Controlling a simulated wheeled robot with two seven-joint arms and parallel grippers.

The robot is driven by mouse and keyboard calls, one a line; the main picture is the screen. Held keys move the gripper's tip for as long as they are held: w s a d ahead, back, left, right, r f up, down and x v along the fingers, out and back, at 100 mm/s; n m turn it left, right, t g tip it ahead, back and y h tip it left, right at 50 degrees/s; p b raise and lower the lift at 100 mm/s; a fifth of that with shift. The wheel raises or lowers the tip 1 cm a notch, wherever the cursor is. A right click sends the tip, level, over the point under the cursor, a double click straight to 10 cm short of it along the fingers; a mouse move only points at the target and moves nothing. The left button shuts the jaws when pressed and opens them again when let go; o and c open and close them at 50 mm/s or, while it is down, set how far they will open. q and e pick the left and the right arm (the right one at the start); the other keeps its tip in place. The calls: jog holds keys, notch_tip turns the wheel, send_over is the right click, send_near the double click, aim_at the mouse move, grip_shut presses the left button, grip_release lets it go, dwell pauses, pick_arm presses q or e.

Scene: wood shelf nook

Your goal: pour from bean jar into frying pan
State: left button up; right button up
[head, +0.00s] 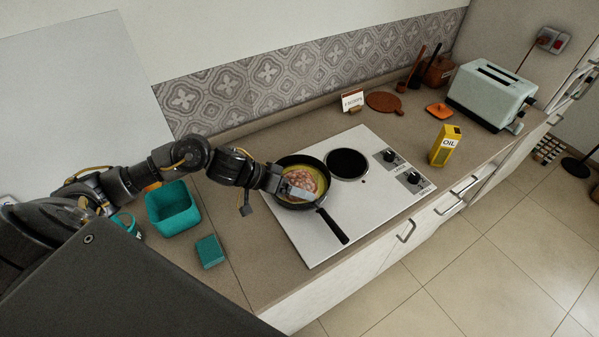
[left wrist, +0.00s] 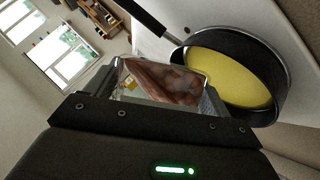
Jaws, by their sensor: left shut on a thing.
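The black frying pan (head: 284,163) sits on the left burner of the white cooktop, its handle towards the front. Its inside is yellow, which also shows in the left wrist view (left wrist: 225,80). My left gripper (head: 287,189) is over the pan's left side, shut on a clear jar with pinkish-brown contents, taken as the bean jar (left wrist: 160,82). In the head view the pinkish mass (head: 303,180) appears over the pan; I cannot tell whether any of it lies in the pan. The jar looks tilted. My right gripper is not in view.
A yellow oil carton (head: 445,147) stands right of the cooktop (head: 325,230), near a pale green toaster (head: 491,92). A teal bin (head: 172,210) and a teal box (head: 210,252) stand to the left. The second burner (head: 347,163) is bare.

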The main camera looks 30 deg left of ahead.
pick_arm(q)
jog(key=shift+a, duration=0.1)
jog(key=shift+w, duration=0.2)
